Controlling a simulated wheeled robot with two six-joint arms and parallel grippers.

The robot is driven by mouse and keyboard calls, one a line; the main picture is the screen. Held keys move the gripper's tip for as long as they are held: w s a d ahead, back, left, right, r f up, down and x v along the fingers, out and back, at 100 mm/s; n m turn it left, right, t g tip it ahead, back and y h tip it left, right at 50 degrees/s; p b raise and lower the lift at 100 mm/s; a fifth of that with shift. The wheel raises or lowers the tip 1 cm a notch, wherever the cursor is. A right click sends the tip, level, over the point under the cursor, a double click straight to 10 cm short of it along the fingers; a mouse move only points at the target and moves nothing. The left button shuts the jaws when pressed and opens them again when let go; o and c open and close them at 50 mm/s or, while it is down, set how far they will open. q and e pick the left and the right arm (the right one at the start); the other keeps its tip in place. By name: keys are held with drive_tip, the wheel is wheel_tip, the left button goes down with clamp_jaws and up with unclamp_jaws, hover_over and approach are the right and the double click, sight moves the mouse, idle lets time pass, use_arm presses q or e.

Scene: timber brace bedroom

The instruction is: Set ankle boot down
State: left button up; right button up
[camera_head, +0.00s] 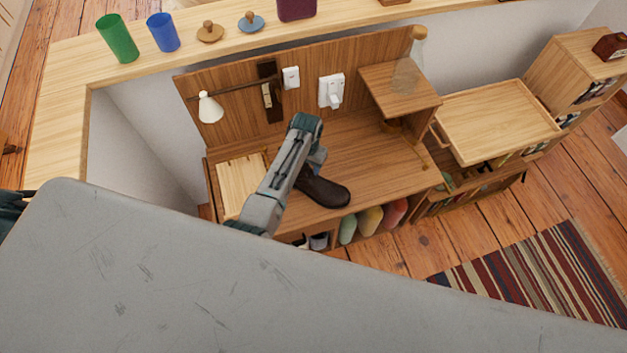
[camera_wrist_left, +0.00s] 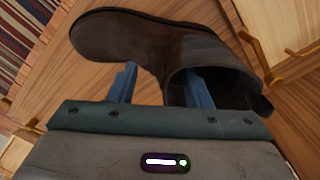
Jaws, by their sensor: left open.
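The dark brown ankle boot (camera_head: 325,190) is at the front of the wooden bench top, its toe toward the right. My left gripper (camera_head: 313,166) is over its shaft end and hides part of it. In the left wrist view the boot (camera_wrist_left: 150,38) lies across the top, toe at the left and its open shaft at the right. The left gripper's two blue fingers (camera_wrist_left: 160,85) are spread apart, one beside the boot's middle and one at the shaft opening. Whether they touch the leather I cannot tell. My right gripper is not seen.
The bench (camera_head: 365,165) has free room right of the boot. A pale wooden box (camera_head: 238,185) stands at its left, a small shelf (camera_head: 400,85) with a glass bottle (camera_head: 409,65) at its back right. A white lamp (camera_head: 210,107) and hook rail are behind. Coloured items sit below.

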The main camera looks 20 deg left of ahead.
use_arm(q)
drive_tip(key=shift+f, duration=0.25)
clamp_jaws()
drive_tip(key=shift+w+r, duration=0.1)
idle(1.2)
